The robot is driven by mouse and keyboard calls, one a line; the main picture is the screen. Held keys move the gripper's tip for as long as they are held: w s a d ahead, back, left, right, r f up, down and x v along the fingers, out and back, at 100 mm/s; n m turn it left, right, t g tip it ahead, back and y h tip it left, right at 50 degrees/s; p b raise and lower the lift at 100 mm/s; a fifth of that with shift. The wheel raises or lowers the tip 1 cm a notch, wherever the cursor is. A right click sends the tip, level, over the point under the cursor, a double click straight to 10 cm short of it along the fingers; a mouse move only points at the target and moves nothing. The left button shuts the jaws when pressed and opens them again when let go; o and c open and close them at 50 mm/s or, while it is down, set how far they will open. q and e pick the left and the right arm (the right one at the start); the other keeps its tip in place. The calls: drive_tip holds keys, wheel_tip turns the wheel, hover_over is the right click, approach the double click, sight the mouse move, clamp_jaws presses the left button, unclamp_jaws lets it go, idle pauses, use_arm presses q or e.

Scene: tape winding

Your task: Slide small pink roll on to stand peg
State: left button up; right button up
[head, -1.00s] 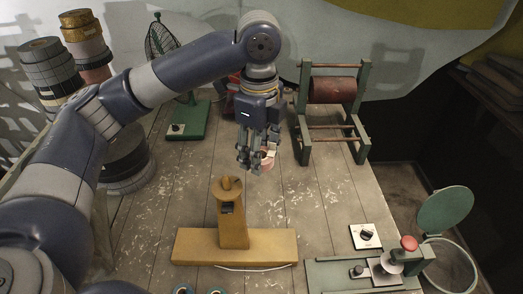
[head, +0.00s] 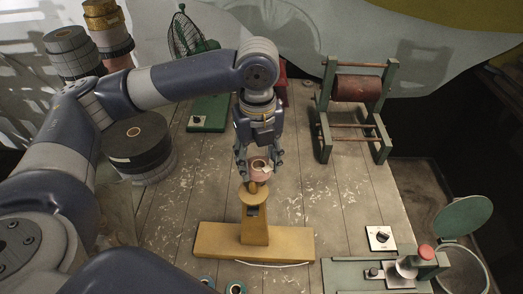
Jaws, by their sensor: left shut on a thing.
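The small pink roll (head: 259,173) is between the fingertips of my left gripper (head: 259,165), which is shut on it. The roll's open centre faces up and towards the camera. The yellow wooden stand (head: 254,238) has a wide base and an upright post with a round top and a short peg (head: 253,188). The roll is just above and behind the peg in the picture; I cannot tell whether they touch. My right gripper is not in view.
Teal rolls (head: 236,287) lie at the front edge. A red roller on a green frame (head: 355,88) stands at the back right. A green fan (head: 188,35) and stacked rolls (head: 137,142) are at the left. A green device with a red knob (head: 426,252) is front right.

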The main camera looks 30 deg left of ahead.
sight(252, 173)
use_arm(q)
drive_tip(key=s+f, duration=0.1)
drive_tip(key=s, duration=0.1)
drive_tip(key=shift+s+f, duration=0.35)
drive_tip(key=c, duration=0.4)
drive_tip(key=shift+s+d+f, duration=0.1)
drive_tip(key=shift+s+d, duration=0.1)
drive_tip(key=shift+s, duration=0.3)
drive_tip(key=shift+c, duration=0.8)
drive_tip(key=shift+f, duration=0.1)
clamp_jaws()
drive_tip(key=shift+w+a+f, duration=0.1)
drive_tip(key=shift+w+a, duration=0.3)
drive_tip(key=shift+w, duration=0.1)
drive_tip(key=o, duration=1.4)
unclamp_jaws()
drive_tip(key=shift+o, duration=1.3)
drive_tip(key=shift+s+d+r, duration=0.2)
drive_tip(key=shift+d+r, duration=0.05)
drive_tip(key=o, duration=0.4)
drive_tip(key=shift+w, duration=0.1)
drive_tip(key=shift+c, duration=0.2)
drive_tip(key=shift+o, duration=0.2)
drive_tip(key=shift+w+a, duration=0.1)
drive_tip(key=shift+a, duration=0.05)
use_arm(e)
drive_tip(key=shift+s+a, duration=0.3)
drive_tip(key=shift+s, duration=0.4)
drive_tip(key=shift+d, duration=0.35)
